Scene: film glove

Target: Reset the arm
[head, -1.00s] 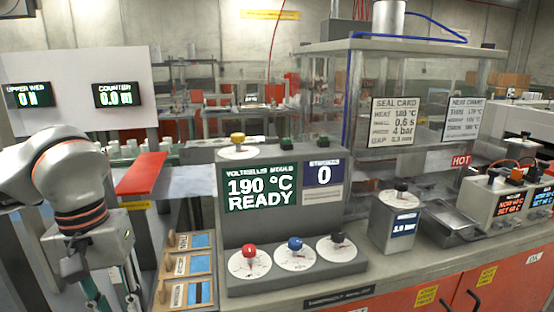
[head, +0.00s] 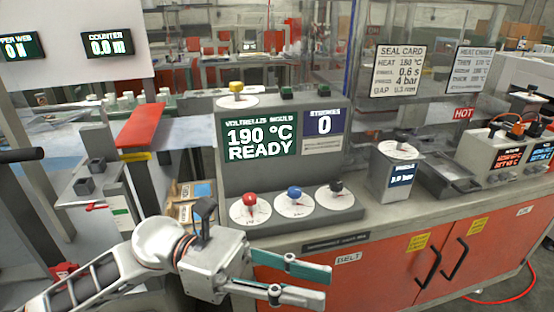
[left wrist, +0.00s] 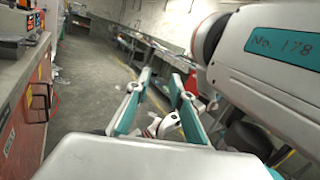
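My left gripper (head: 322,285) reaches in from the lower left of the head view, low in front of the red cabinet. Its two teal-edged fingers are apart and point right, with nothing between them. In the left wrist view the fingers (left wrist: 160,100) also stand apart, with floor and some white parts seen beyond them. A white arm link marked "No. 178" fills the upper right of that view. My right gripper is not clearly in view.
The control panel (head: 262,150) reads 190 °C READY, with red, blue and black knobs (head: 294,194) below. A gauge box (head: 394,172) and metal tray (head: 447,180) stand right of it. Red cabinet doors (head: 400,265) with black handles lie below the counter. A red hose (head: 500,298) lies on the floor.

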